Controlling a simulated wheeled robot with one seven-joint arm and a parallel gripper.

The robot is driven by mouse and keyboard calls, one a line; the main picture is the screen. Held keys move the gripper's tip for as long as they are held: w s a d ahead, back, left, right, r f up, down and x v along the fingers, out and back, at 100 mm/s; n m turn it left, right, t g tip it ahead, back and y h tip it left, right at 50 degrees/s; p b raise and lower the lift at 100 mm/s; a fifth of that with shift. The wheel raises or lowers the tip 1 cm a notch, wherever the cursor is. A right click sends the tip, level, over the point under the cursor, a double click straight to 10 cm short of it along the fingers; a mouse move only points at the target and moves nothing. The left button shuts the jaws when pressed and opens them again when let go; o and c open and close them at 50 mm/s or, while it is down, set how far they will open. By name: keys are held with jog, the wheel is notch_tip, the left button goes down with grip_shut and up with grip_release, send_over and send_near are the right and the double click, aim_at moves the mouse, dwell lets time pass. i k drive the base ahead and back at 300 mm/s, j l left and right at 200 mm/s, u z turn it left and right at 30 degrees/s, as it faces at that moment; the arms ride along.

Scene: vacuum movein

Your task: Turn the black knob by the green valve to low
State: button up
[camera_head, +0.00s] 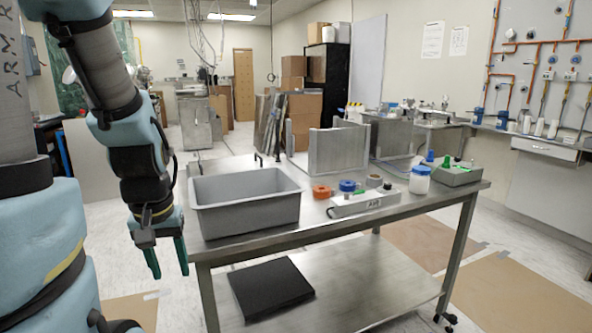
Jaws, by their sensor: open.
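A grey-green box (456,176) sits at the far right end of the steel table, with a small upright green part (446,161) on top that looks like the green valve. Other small parts on the box are too small to tell, and I cannot clearly pick out the black knob or its setting. My gripper (169,271) hangs fingers-down off the table's left end, open and empty, with its two green fingers apart. It is far from the box, with most of the table between them.
A grey bin (245,212) stands on the left of the steel table (420,202). Orange (321,192) and blue (347,185) rolls, a pale strip-like box (362,204) and a white jar with a blue lid (419,182) lie between. A black slab (270,288) lies on the lower shelf.

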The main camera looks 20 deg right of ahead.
aim_at(387, 186)
jog(key=l+u, duration=0.9)
jog(key=k+l+u, duration=0.2)
jog(key=u, duration=0.2)
jog(key=k+l+u, duration=0.15)
jog(key=l+u, duration=0.3)
jog(key=k+l+u, duration=0.25)
jog(key=u, duration=0.2)
